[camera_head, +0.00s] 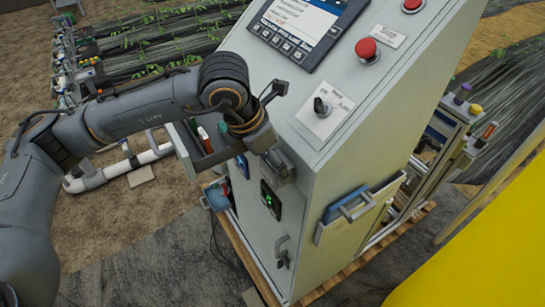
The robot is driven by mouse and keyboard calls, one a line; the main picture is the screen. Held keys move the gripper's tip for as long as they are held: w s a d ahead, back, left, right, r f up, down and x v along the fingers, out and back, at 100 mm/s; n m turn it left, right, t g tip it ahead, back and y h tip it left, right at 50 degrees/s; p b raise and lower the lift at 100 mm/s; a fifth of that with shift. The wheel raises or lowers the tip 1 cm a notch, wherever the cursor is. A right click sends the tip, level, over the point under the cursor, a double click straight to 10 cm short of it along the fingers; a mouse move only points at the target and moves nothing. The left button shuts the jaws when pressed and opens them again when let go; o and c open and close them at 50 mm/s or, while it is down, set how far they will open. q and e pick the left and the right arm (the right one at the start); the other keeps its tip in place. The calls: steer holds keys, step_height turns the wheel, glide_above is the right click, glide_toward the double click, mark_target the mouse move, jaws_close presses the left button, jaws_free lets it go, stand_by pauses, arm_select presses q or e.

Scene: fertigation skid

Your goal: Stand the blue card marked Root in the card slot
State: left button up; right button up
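My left arm comes in from the left and its gripper (268,130) is in front of the upper part of the grey cabinet's narrow left face. The fingertips are partly hidden by the gripper's own body, so its grip is unclear. A small blue piece (243,166) shows just below the gripper, against the cabinet; it may be a blue card, but no marking is readable. A dark panel with green lights (270,199) sits lower on that face. A blue plate (345,203) behind a grey handle is on the right face. I cannot identify the card slot surely. My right gripper is not in view.
A small side tray (198,150) with red and green items juts from the cabinet (350,110), left of the gripper. A screen (308,25), red buttons (366,48) and a key switch (322,106) are on top. A yellow surface (490,250) fills the lower right.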

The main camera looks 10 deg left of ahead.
arm_select(q)
steer(key=shift+s+a, duration=0.1)
steer(key=shift+s, duration=0.1)
steer(key=v, duration=1.2)
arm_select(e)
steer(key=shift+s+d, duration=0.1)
arm_select(q)
steer(key=shift+w, duration=0.15)
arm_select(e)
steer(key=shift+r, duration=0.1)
